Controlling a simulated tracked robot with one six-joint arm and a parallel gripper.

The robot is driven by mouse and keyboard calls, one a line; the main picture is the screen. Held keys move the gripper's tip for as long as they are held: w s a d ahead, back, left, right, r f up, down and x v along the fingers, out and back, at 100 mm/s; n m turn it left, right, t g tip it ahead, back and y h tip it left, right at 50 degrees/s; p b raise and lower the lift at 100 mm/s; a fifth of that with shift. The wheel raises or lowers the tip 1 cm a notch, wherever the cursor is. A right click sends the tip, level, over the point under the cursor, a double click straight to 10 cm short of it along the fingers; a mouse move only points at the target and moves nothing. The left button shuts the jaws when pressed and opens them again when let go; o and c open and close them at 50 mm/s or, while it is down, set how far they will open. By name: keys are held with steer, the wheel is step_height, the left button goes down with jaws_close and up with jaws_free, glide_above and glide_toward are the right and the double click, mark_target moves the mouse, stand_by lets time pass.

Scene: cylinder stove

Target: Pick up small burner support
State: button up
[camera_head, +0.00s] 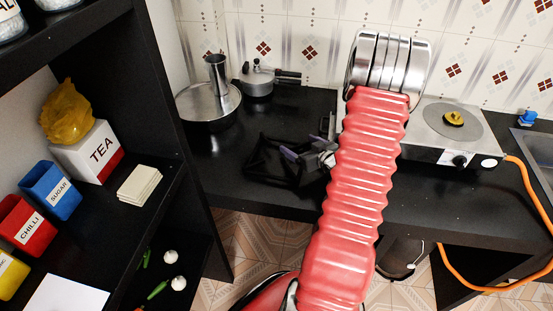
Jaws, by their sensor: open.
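A black frame-like burner support (262,172) rests on the black countertop, left of my red arm. I cannot tell its full shape, as it is dark on dark. My gripper (300,155) is at the right side of this support, with grey fingers showing beside the arm. It is open, and no object shows between its fingers. Much of the gripper is hidden behind my arm. I cannot tell whether the fingers touch the support.
A steel pan (210,108) and a pressure cooker (258,82) stand at the back left. A steel cylinder stove (440,125) with an orange hose (533,190) is at the right. A dark shelf (165,140) with a tea box (88,152) rises at the left.

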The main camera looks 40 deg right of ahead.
steer(key=shift+c, duration=0.4)
steer(key=c, duration=1.4)
steer(key=shift+r, duration=0.1)
steer(key=shift+r, duration=4.95)
